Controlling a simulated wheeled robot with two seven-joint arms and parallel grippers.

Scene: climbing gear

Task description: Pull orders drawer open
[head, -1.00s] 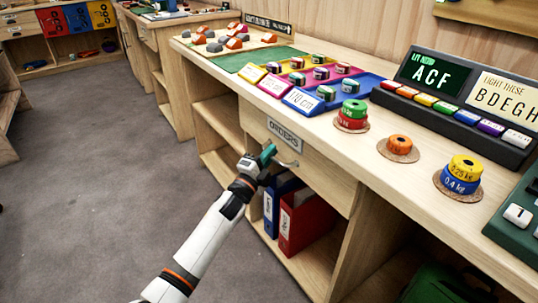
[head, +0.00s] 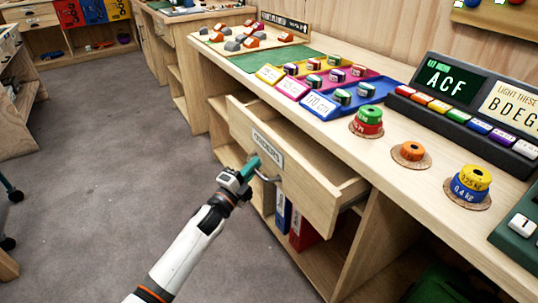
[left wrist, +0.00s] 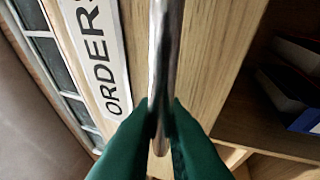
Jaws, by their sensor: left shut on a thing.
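The orders drawer (head: 310,190) is a wooden drawer under the counter, pulled partway out so its inside shows from above. Its front bears the ORDERS label (head: 268,150), which also shows in the left wrist view (left wrist: 92,50). My left gripper (head: 258,170) is at the drawer front, its green fingers shut on the metal bar handle (left wrist: 163,75). In the left wrist view the handle passes between the two fingertips (left wrist: 160,125). Part of the handle is hidden by the fingers. My right gripper is not in view.
The wooden counter (head: 410,180) above carries stacked weights (head: 368,120), coloured trays (head: 320,104) and a letter panel (head: 452,83). Binders (head: 302,232) stand on the shelf below the drawer. The grey floor (head: 110,150) to the left is clear.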

